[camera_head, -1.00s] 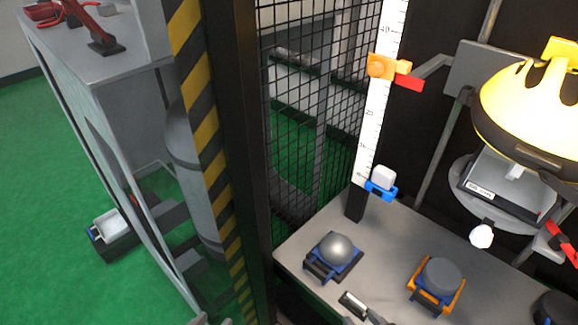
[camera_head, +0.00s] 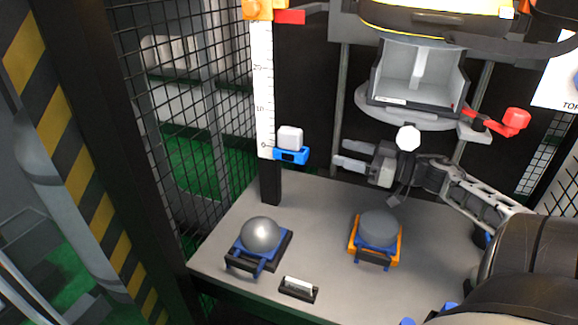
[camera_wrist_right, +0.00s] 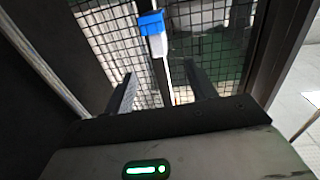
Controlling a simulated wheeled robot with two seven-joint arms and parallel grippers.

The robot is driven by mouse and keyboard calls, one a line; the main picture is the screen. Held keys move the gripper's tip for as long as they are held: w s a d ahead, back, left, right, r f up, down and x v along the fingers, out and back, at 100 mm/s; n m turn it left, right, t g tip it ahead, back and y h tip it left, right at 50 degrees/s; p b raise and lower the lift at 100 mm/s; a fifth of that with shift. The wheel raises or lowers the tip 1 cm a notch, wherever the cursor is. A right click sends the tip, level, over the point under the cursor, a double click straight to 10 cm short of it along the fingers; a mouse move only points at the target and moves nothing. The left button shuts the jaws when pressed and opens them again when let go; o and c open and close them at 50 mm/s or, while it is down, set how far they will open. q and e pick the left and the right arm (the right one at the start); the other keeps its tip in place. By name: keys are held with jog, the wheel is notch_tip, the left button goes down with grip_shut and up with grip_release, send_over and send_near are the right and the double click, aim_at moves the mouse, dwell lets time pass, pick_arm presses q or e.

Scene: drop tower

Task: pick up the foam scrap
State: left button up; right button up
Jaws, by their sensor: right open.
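A small white block (camera_head: 290,138), which looks like the foam scrap, sits on a blue holder (camera_head: 291,156) at the lower end of the upright white scale (camera_head: 264,90). In the right wrist view the white block (camera_wrist_right: 160,46) shows just below the blue holder (camera_wrist_right: 151,22), ahead of and between the fingers. My right gripper (camera_head: 342,154) is open and empty, to the right of the block and apart from it, fingers pointing left. Its two fingers also show in the wrist view (camera_wrist_right: 160,80). My left gripper is out of view.
A wire mesh (camera_head: 190,100) lies left. An open grey box (camera_head: 418,82) is above right.

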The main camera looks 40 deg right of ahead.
aim_at(301, 133)
jog(key=shift+n+g+y, duration=0.3)
jog(key=shift+g+y, duration=0.1)
jog(key=shift+y, duration=0.1)
jog(key=w+a+b, duration=0.1)
jog(key=w, duration=0.2)
jog(key=w+a+r+b, duration=0.1)
jog(key=w, duration=0.2)
jog(key=w+a+r+b, duration=0.1)
jog(key=w+b, duration=0.1)
jog(key=w, duration=0.1)
jog(key=shift+w+a, duration=0.15)
jog(key=shift+w, duration=0.15)
jog(key=b+x, duration=0.2)
jog(key=x, duration=0.1)
jog(key=shift+w+a, duration=0.15)
jog(key=shift+w, duration=0.1)
jog(key=shift+w+a, duration=0.15)
jog(key=shift+w, duration=0.2)
jog(key=shift+w+a, duration=0.2)
jog(key=shift+w, duration=0.1)
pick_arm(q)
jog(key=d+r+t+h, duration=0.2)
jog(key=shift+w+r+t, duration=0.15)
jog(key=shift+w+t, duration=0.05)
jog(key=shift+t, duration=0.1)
pick_arm(e)
jog(key=c, duration=1)
